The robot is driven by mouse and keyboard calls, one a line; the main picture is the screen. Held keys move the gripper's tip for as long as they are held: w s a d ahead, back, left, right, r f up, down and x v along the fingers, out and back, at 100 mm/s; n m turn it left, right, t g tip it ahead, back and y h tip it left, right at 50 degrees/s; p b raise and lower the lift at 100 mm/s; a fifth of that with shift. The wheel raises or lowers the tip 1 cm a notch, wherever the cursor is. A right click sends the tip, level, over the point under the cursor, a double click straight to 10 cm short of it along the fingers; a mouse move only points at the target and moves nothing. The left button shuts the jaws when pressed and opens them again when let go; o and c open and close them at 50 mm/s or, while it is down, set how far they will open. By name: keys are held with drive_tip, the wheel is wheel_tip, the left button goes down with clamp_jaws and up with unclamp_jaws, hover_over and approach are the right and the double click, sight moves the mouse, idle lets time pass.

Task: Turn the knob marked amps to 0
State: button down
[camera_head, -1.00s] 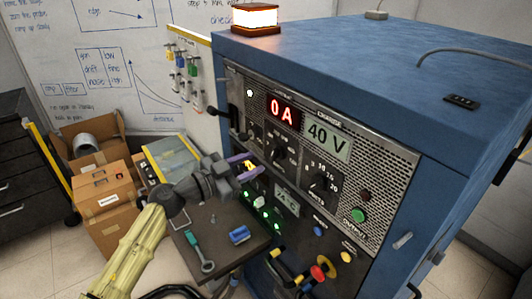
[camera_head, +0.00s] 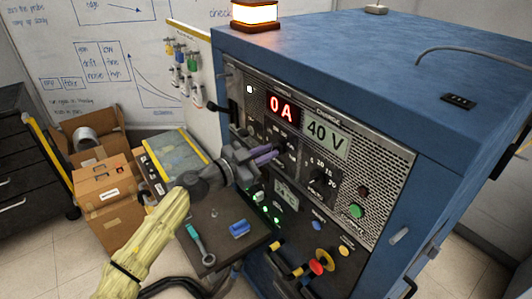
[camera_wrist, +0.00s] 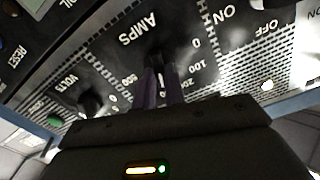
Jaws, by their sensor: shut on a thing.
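The blue power cabinet (camera_head: 300,55) has a mesh control panel with a red "0 A" display (camera_head: 282,109) and a "40 V" display (camera_head: 326,131). My gripper (camera_head: 276,154) reaches the panel below the red display. In the wrist view its purple fingers (camera_wrist: 163,78) are shut on the dark amps knob (camera_wrist: 158,58), one on each side. The label AMPS (camera_wrist: 137,30) and the marks 0 (camera_wrist: 196,43), 100 and 200 show around it. The fingers hide much of the knob, so I cannot tell where its pointer stands.
The volts knob (camera_wrist: 90,101) is beside the amps knob and also shows in the head view (camera_head: 321,181). An ON/OFF area (camera_wrist: 262,85) lies on the other side.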

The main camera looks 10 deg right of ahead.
drive_tip(key=shift+n, duration=0.4)
drive_tip(key=n+b, duration=0.1)
drive_tip(key=n, duration=0.3)
drive_tip(key=shift+w+n, duration=0.1)
drive_tip(key=shift+n, duration=0.2)
drive_tip(key=shift+w+a+n+p, duration=0.1)
drive_tip(key=shift+n+p, duration=1.25)
drive_tip(key=shift+n, duration=2.7)
drive_tip(key=shift+w+a+n+p, duration=0.1)
drive_tip(key=shift+n+p, duration=1.2)
drive_tip(key=shift+n, duration=2.75)
drive_tip(key=c, duration=1.5)
unclamp_jaws()
drive_tip(key=shift+d+f, duration=0.1)
drive_tip(key=shift+f, duration=0.05)
drive_tip(key=shift+o, duration=0.2)
